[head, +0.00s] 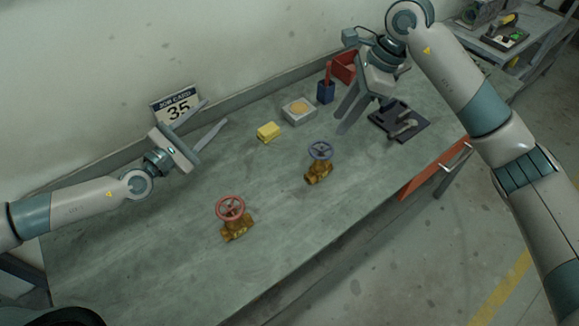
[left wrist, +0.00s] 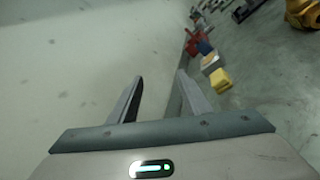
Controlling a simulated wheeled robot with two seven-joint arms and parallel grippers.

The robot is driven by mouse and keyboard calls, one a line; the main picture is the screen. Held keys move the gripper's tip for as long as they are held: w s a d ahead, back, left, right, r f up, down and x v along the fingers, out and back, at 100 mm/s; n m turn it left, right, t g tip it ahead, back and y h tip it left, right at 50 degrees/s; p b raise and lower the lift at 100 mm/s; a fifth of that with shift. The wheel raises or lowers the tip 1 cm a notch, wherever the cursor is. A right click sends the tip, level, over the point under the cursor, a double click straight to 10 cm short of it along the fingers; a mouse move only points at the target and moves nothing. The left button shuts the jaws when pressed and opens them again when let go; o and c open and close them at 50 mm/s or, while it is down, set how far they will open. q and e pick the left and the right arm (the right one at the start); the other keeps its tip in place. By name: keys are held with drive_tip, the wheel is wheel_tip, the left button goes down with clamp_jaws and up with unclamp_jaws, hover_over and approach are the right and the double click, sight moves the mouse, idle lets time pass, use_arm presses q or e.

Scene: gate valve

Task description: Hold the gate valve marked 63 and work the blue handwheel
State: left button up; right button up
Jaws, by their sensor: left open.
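A brass gate valve (head: 318,173) with a blue handwheel (head: 320,150) stands upright on the bench, right of its middle. A second brass valve (head: 237,231) with a red handwheel (head: 231,208) stands nearer the front left. I cannot read a number on either. A brass valve body (left wrist: 303,12), cut off at the corner, shows in the left wrist view; I cannot tell which one. My left gripper (head: 214,113) is open and empty above the back left, away from both valves; its fingers also show in the left wrist view (left wrist: 160,77). My right gripper (head: 342,122) hangs above and behind the blue-wheeled valve, apart from it.
A job card reading 35 (head: 179,107) stands at the wall. A yellow block (head: 268,131), a grey box (head: 299,110), a blue holder (head: 326,92) and a red bin (head: 344,66) line the back. A dark tray (head: 413,132) lies right. The front left bench (head: 130,270) is clear.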

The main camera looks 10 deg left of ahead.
sight(332, 164)
use_arm(q)
drive_tip(key=d+f+g, duration=0.1)
drive_tip(key=d+f, duration=0.2)
drive_tip(key=d+f+g+h, duration=0.1)
drive_tip(key=d+f+g, duration=0.1)
drive_tip(key=d+f, duration=0.1)
drive_tip(key=d+f+n+g+h, duration=0.1)
drive_tip(key=d+f, duration=0.2)
drive_tip(key=d, duration=0.1)
drive_tip(key=shift+s+d+f+g, duration=0.2)
drive_tip(key=shift+s+g, duration=0.1)
drive_tip(key=shift+s, duration=0.05)
drive_tip(key=d, duration=0.1)
drive_tip(key=s+d+f+g+h, duration=0.1)
drive_tip(key=d, duration=0.1)
drive_tip(key=s+d+g+h, duration=0.1)
drive_tip(key=d, duration=0.1)
drive_tip(key=shift+d+f, duration=0.15)
drive_tip(key=shift+d, duration=0.1)
drive_tip(key=d+h, duration=0.1)
drive_tip(key=s+d+g+h, duration=0.1)
drive_tip(key=d, duration=0.1)
drive_tip(key=s+d+r+h, duration=0.1)
drive_tip(key=shift+s+d, duration=0.25)
drive_tip(key=shift+d, duration=0.15)
drive_tip(key=shift+s+d+r+g+h, duration=0.25)
drive_tip(key=shift+s+d+g+h, duration=0.15)
drive_tip(key=shift+d+g, duration=0.15)
drive_tip(key=shift+w+d, duration=0.1)
drive_tip(key=shift+w, duration=0.05)
